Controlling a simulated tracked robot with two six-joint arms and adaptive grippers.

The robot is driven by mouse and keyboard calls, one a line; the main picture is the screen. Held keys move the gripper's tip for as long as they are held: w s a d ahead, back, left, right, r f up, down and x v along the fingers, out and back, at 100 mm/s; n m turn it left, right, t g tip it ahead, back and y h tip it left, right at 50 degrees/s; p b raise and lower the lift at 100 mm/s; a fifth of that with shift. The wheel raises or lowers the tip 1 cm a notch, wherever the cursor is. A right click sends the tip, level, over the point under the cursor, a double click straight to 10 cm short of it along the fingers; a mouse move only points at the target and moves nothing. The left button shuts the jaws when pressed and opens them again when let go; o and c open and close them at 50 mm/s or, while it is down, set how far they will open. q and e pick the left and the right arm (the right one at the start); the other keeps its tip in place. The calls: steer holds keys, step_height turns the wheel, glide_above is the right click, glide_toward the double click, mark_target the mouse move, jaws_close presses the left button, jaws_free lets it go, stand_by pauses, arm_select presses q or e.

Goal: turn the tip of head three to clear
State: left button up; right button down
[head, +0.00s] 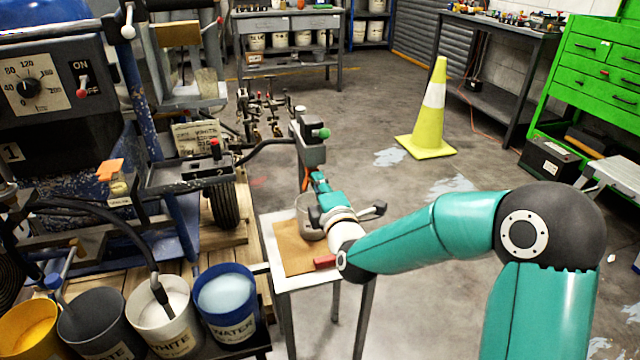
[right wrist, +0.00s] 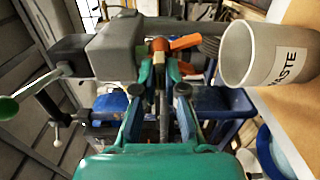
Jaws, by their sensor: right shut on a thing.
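A grey spray head (head: 308,138) with a green-ended lever (head: 324,133) hangs above a small side table; I cannot read a number on it. Its orange tip (head: 305,179) is at the underside, partly hidden by my right gripper (head: 318,178). In the right wrist view the orange tip (right wrist: 180,42) has a winged handle and sits at the end of the grey head (right wrist: 112,48). My right gripper (right wrist: 160,66) reaches it with its fingers on both sides, shut on it. Which way the tip's arrow points is too small to tell. My left gripper is not in view.
A grey waste cup (right wrist: 238,55) stands close beside the gripper, on the side table (head: 285,278). A red block (head: 325,262) lies there too. Paint buckets (head: 228,300) stand at the lower left. A yellow cone (head: 433,110) stands on open floor.

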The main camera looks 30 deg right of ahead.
steer(key=n+p, duration=0.1)
steer(key=n, duration=0.8)
steer(key=shift+r, duration=0.1)
steer(key=shift+n, duration=1.2)
steer(key=c, duration=1.2)
jaws_free()
steer(key=shift+o, duration=0.5)
